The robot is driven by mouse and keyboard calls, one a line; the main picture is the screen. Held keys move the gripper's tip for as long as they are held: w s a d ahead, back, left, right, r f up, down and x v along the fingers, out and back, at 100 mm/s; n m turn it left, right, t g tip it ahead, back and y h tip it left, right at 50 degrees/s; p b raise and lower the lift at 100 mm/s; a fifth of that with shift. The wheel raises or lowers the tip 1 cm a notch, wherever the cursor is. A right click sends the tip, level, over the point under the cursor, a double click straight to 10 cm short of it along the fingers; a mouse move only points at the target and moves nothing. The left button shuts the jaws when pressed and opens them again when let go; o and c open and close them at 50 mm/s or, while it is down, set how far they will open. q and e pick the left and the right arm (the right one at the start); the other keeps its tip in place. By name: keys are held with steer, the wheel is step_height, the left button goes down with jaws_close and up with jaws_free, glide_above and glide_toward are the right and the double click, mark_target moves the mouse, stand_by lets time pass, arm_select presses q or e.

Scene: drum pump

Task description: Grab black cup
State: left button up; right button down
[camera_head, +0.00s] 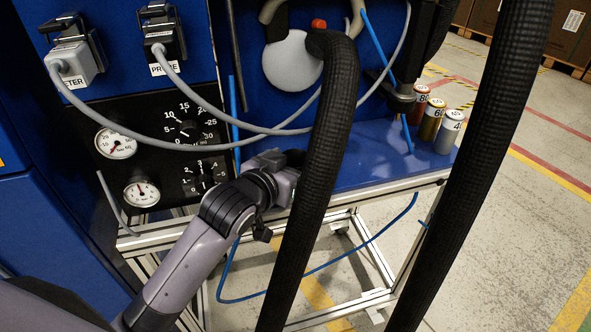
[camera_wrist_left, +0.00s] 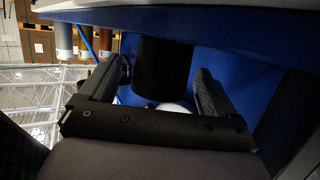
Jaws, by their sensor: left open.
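In the left wrist view a black cylinder (camera_wrist_left: 162,66), which looks like the black cup, stands between the two fingers of my left gripper (camera_wrist_left: 161,82). The fingers are spread on either side of it, with visible gaps. A small white surface shows just past its lower end in that view. In the head view my left gripper (camera_head: 281,174) is at the front edge of the blue shelf (camera_head: 356,173), partly behind a thick black hose (camera_head: 320,150). My right gripper is in neither view.
A second black hose (camera_head: 468,150) crosses the right side. Several labelled canisters (camera_head: 448,133) stand at the shelf's right end. A blue panel with gauges (camera_head: 116,143) and grey cables is at left. Thin blue tubing (camera_head: 318,270) hangs below the shelf's metal frame.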

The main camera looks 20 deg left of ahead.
arm_select(q)
steer(key=shift+x, duration=1.4)
steer(key=c, duration=1)
